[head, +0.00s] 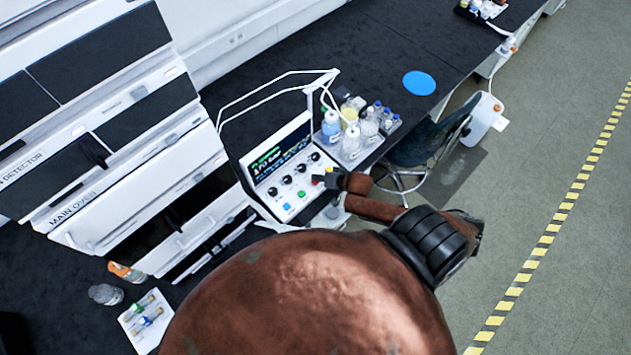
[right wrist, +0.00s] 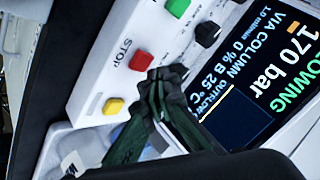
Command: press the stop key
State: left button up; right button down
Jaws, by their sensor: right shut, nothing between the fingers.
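The control panel (head: 285,190) of a bench instrument carries a lit screen (head: 278,153), black knobs and coloured keys. In the right wrist view the red stop key (right wrist: 141,61) sits beside the printed word STOP. The screen (right wrist: 245,90) there reads "170 bar" and "VIA COLUMN". My right gripper (head: 335,182) is at the panel's right end. Its closed fingertips (right wrist: 166,78) lie just beside the red key, with nothing between them. I cannot tell whether they touch the key or panel. My left gripper is not in view.
A yellow key (right wrist: 113,106) and a green key (right wrist: 177,7) flank the red one, with black knobs (right wrist: 207,34) close by. A blue disc (head: 419,83) lies on the dark bench.

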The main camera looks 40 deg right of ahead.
aim_at(317, 182)
jog(key=shift+f, duration=0.1)
dwell(0.7)
jog(key=shift+f, duration=0.3)
jog(key=shift+f, duration=0.55)
dwell(0.7)
dwell(0.3)
jog(key=shift+r+p, duration=0.95)
jog(key=shift+p, duration=0.05)
jog(key=shift+r, duration=0.1)
notch_tip(317, 182, up, 5)
jog(key=p, duration=0.5)
jog(key=shift+p, duration=0.3)
